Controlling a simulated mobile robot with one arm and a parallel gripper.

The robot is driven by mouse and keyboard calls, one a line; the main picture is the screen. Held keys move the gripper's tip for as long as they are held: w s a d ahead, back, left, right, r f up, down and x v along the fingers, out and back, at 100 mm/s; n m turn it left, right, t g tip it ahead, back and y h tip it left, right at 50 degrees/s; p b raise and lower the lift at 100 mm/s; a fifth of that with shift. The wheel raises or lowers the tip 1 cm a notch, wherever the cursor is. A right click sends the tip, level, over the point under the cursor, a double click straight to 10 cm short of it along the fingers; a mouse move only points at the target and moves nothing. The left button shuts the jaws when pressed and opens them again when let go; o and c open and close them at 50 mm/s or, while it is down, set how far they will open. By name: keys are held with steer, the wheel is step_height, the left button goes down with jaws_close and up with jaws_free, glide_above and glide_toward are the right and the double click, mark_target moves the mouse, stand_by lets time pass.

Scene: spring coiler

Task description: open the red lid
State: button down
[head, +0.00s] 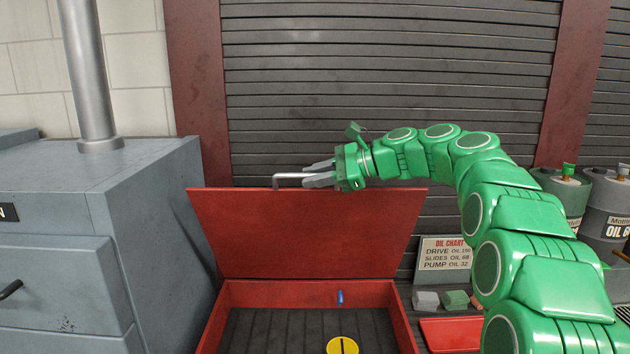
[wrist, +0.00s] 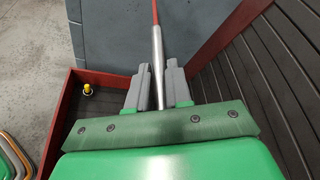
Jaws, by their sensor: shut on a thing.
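The red lid (head: 310,235) stands raised at the back of the red box (head: 401,325), tilted well up from it, and the box is open at the top. A silver bar handle (head: 290,177) sits at the lid's upper edge. My gripper (head: 318,173) is shut on this handle, reaching in from the right. In the wrist view, the handle (wrist: 157,55) runs between the two grey fingers of my gripper (wrist: 159,82). Inside the box are a yellow round thing (head: 342,346) and a small blue thing (head: 340,297).
A grey cabinet (head: 150,215) stands close on the left. A slatted shutter (head: 390,60) is behind the lid. Oil drums (head: 606,205), an oil chart sign (head: 445,255) and a red tray (head: 451,334) are on the right.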

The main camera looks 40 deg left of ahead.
steer(key=shift+w+a+r, duration=0.3)
steer(key=shift+w+a, duration=0.3)
steer(key=shift+w, duration=0.05)
steer(key=shift+w+a+r, duration=0.3)
steer(key=shift+w+a, duration=0.25)
steer(key=shift+w, duration=0.05)
steer(key=shift+r, duration=0.15)
stand_by(0.4)
steer(key=c, duration=1.1)
jaws_free()
steer(key=shift+a, duration=0.1)
